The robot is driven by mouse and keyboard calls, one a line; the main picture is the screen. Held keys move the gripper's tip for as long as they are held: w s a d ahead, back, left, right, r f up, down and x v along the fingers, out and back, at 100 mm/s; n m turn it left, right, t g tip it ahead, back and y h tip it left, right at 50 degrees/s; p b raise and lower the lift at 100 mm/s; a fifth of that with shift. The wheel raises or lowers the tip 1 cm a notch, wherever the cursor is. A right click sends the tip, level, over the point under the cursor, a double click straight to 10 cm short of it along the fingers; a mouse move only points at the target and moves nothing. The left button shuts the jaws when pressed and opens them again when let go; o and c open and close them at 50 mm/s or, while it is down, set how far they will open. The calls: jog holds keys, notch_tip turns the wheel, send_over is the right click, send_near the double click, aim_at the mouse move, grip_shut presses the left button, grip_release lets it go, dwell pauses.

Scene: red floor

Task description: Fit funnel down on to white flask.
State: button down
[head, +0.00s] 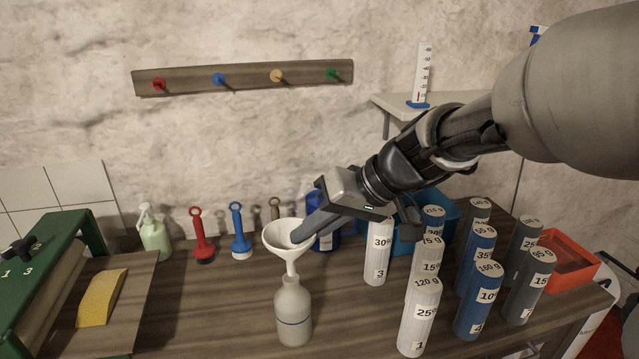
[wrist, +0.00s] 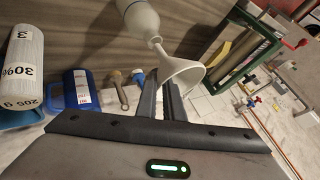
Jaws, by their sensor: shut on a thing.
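The white funnel (head: 287,240) is upright in the head view, directly above the white flask (head: 293,315), its stem at the flask's mouth. I cannot tell how far the stem is inside the neck. The flask stands upright on the table and has a thin blue line around it. My gripper (head: 305,235) reaches in from the upper right and is shut on the rim of the funnel. In the wrist view my gripper (wrist: 170,100) has its fingers at the funnel's wide cone (wrist: 185,75), and the flask (wrist: 138,20) is beyond the stem.
Several labelled cylinders (head: 418,315) stand to the right of the flask. A red tray (head: 585,268) is at the far right. A green frame (head: 40,275) and a yellow sponge-like block (head: 101,298) are at the left.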

jog(key=shift+f+b, duration=2.3)
jog(key=c, duration=1.8)
grip_release()
jog(key=shift+r, duration=0.1)
jog(key=p+v, duration=0.3)
jog(key=v, duration=1.4)
jog(key=shift+d, duration=0.15)
jog(key=shift+s, duration=0.15)
jog(key=s+d+f+m+t+h, duration=0.3)
jog(key=s+d+f+m+h, duration=0.25)
jog(key=s+f+h, duration=0.4)
notch_tip(320, 180, up, 15)
jog(key=s+y+p, duration=0.1)
jog(key=p, duration=1.4)
jog(key=shift+s+n, duration=0.4)
jog(key=shift+n, duration=0.05)
